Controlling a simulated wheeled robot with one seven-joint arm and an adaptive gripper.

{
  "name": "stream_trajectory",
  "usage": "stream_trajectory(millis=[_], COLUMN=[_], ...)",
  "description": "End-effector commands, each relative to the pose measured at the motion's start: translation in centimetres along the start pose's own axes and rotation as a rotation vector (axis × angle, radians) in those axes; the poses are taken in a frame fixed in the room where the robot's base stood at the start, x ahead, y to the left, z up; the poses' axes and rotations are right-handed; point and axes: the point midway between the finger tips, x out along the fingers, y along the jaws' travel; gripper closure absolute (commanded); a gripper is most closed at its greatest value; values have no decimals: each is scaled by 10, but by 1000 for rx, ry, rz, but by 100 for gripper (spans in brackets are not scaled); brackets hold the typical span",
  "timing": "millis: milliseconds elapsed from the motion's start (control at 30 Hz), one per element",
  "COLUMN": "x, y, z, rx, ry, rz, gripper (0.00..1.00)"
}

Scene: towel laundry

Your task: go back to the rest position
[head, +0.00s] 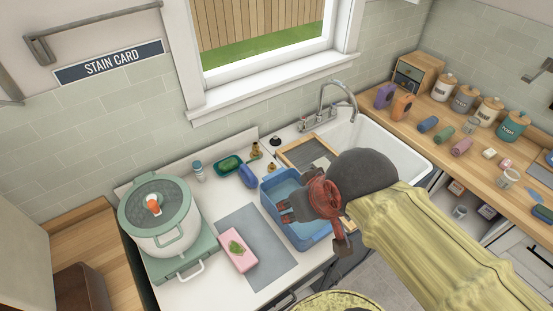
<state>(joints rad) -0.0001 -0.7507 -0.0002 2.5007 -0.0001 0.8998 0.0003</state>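My arm reaches in from the lower right of the head view, with a yellow sleeve and a dark grey wrist. The basin holds light blue liquid or has a light blue inside. My wrist and gripper hide part of the basin and of the sink's near side. The fingers are small and dark, so I cannot tell whether they are open or shut. I see no towel clearly in them.
A pink block with a green leaf mark (237,249) lies on the grey mat (270,262). A large lidded pot (162,225) stands at the left. The white sink (395,148) with its tap is behind my wrist. Jars and bottles (465,98) line the right counter.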

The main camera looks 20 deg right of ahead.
Motion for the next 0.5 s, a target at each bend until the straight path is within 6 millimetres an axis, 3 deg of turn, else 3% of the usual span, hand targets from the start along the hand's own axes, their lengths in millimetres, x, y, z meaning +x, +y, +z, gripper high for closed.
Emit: stream_trajectory(millis=[167, 500], x=[22, 85], y=[0, 0], z=[12, 45], rx=[0, 0], ry=[-1, -1], rz=[0, 0], gripper=[64, 64])
